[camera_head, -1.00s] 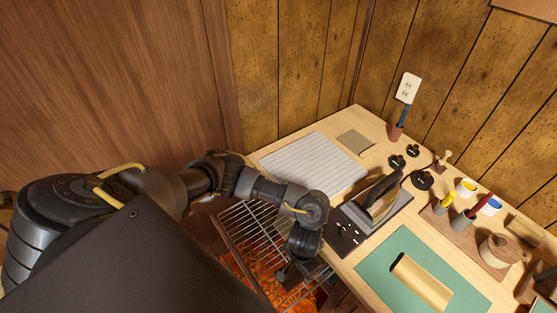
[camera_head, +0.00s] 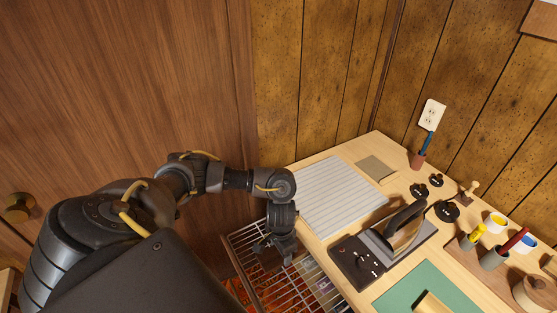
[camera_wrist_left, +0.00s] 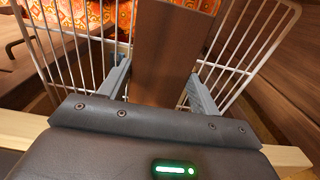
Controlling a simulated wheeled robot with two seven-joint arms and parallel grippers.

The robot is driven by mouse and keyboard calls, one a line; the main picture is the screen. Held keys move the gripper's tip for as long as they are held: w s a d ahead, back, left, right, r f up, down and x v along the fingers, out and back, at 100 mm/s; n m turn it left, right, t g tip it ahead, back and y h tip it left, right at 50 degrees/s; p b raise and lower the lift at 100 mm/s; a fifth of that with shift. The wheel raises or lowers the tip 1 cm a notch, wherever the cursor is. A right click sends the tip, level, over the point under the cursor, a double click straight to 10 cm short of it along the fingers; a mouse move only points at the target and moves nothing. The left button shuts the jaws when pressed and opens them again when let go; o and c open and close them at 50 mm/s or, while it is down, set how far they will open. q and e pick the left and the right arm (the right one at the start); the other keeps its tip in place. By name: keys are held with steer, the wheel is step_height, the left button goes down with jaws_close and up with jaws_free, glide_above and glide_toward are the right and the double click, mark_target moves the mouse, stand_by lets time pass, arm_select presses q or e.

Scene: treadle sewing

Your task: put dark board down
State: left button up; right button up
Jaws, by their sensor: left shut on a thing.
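The dark board (camera_wrist_left: 165,55) is a long brown plank in the left wrist view, running away from my left gripper (camera_wrist_left: 160,88) between its two fingers. My left gripper is shut on it. In the head view my left gripper (camera_head: 274,254) points down over the wire rack, beside the table's near left edge. I cannot make out the board clearly in the head view. The white wire rack (camera_head: 238,238) lies below, and its bars flank the board in the wrist view. My right gripper is not in view.
The wooden table (camera_head: 320,240) carries a grooved pale board (camera_head: 340,195), an iron-like tool (camera_head: 402,225), a dark plate (camera_head: 357,262) and a green mat (camera_head: 415,287). Pots and black knobs stand along the back right. A brown door (camera_head: 120,90) rises on the left.

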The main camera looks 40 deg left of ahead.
arm_select(q)
steer(key=shift+w+a, duration=0.15)
steer(key=shift+a, duration=0.2)
steer(key=shift+a+f, duration=0.2)
steer(key=shift+a, duration=0.05)
steer(key=shift+f+b, duration=0.45)
steer(key=shift+f, duration=1.05)
steer(key=shift+f, duration=0.6)
steer(key=o, duration=1)
steer(key=shift+o, duration=0.2)
